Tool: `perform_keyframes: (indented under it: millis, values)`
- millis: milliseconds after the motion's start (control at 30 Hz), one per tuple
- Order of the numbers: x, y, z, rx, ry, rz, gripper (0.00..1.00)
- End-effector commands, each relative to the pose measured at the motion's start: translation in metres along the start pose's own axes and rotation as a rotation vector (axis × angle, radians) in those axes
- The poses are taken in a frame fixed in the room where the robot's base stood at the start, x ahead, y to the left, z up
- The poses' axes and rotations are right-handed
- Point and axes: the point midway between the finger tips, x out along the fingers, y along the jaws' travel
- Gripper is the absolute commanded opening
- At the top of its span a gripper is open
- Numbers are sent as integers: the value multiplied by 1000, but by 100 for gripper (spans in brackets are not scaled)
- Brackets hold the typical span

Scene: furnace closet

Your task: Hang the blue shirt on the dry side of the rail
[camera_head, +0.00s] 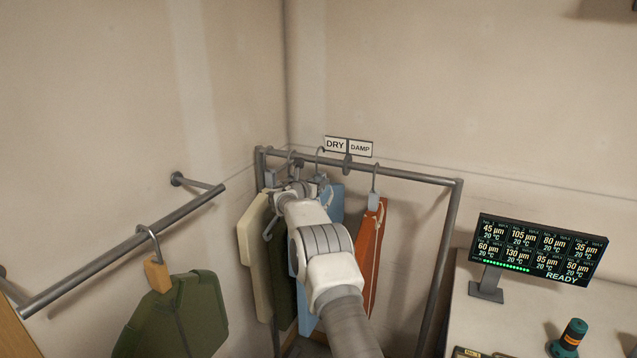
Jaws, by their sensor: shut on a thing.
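The blue shirt (336,203) hangs at the rail (405,175), left of the dark divider (347,163), under the DRY sign (335,144). Its hanger hook (319,158) shows at the rail's height; I cannot tell whether it rests on the bar. My arm covers much of the shirt, and its lower part (306,313) shows left of my wrist. My gripper (299,187) is shut at the blue shirt's hanger, just below the rail; its fingertips are mostly hidden. The DAMP sign (360,149) is right of the divider.
A cream garment (252,240) and a dark green one (280,265) hang left of the blue shirt. An orange garment (374,250) hangs on the damp side. A green jacket (175,320) hangs nearer, by a wall bar (120,250). A display (540,250) stands on the right counter.

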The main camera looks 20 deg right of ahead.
Motion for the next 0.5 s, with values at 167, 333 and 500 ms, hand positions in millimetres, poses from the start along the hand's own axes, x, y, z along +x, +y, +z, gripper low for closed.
perform_keyframes:
  millis: [167, 333, 500]
  values:
    - [1, 0, -3, 0, -3, 0, 0]
    - [2, 0, -6, 0, -3, 0, 0]
    - [3, 0, -9, 0, -3, 0, 0]
